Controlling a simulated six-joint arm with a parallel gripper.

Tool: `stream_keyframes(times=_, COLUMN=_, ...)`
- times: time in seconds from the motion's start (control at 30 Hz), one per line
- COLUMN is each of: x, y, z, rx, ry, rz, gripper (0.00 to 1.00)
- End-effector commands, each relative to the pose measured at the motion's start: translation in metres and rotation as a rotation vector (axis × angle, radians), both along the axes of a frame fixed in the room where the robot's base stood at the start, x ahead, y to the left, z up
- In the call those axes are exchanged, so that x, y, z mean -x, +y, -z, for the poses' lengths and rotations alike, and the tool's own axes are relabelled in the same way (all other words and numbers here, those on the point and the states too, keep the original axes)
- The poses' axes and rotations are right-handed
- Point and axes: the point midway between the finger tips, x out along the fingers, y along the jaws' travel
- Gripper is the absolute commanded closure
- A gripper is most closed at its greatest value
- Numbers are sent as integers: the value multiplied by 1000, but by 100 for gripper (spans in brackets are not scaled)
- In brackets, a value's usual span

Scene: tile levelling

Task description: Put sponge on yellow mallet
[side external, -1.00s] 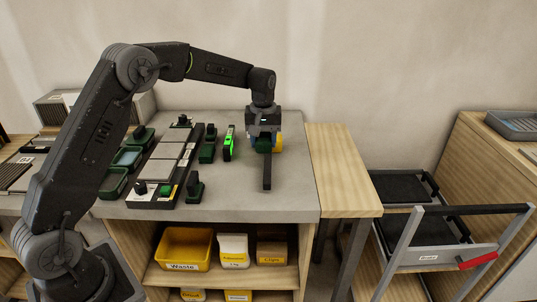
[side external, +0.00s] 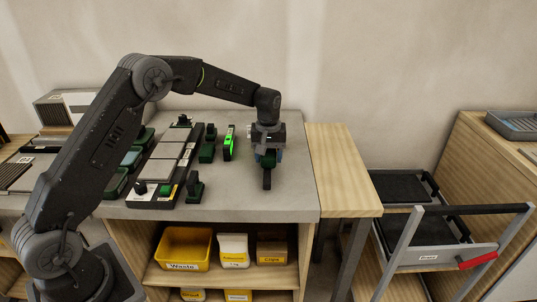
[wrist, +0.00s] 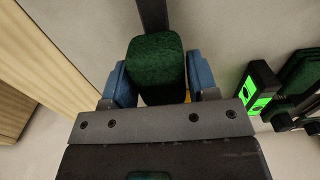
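The sponge (wrist: 156,65) is a dark green, rough block in the wrist view. It sits between the two blue fingertips of my gripper (side external: 268,153), which is shut on it. In the side view the sponge (side external: 268,160) shows just below the gripper. The dark handle (side external: 267,180) of the mallet lies on the grey bench top, pointing toward the side camera; it also runs out past the sponge in the wrist view (wrist: 153,14). A sliver of yellow (wrist: 187,95), likely the mallet's head, shows beside the sponge. The head is otherwise hidden, and I cannot tell whether the sponge touches it.
A device with a bright green face (side external: 229,143) stands left of the gripper. Farther left are a rack of grey tiles (side external: 166,160) and several dark green blocks. The bench right of the mallet is clear up to a wooden side top (side external: 342,170).

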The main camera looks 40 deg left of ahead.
Motion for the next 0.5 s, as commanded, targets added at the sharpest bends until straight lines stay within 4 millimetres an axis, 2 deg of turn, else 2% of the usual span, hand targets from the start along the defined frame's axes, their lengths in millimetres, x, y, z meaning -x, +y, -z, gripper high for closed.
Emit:
stream_keyframes(times=0.03, x=0, y=0, z=0, rx=0, ry=0, rz=0, gripper=41)
stream_keyframes(times=0.2, x=0, y=0, z=0, rx=0, ry=0, rz=0, gripper=27)
stream_keyframes(times=0.5, x=0, y=0, z=-5, rx=-1, ry=-2, rz=0, gripper=27)
